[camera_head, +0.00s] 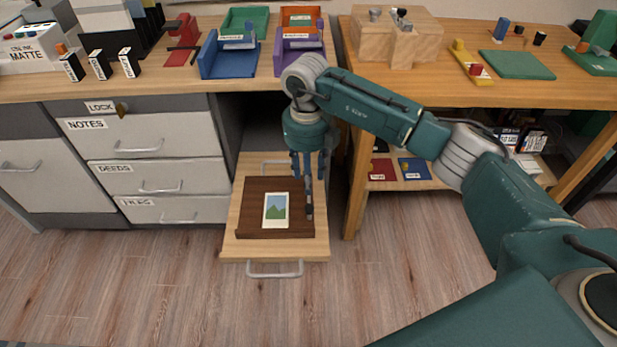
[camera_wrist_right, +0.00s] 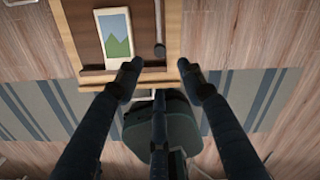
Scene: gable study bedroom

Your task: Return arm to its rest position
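My right arm (camera_head: 375,105) reaches in from the right in the head view and bends down over an open drawer. My right gripper (camera_head: 308,182) points down above the drawer's right side; its dark fingers are spread with nothing between them in the wrist view (camera_wrist_right: 160,76). Below it, the pulled-out wooden drawer (camera_head: 240,248) holds a dark brown flat box or board (camera_head: 250,205). On that lies a white-framed picture card (camera_head: 276,210), also in the wrist view (camera_wrist_right: 115,36). My left gripper is out of view.
A desk (camera_head: 150,88) with blue (camera_head: 228,62) and purple (camera_head: 300,62) trays stands behind. A wooden workbench (camera_head: 430,88) with a block (camera_head: 375,42) and a green mat (camera_head: 517,65) stands close behind my right arm. The floor (camera_head: 150,285) at front left is clear.

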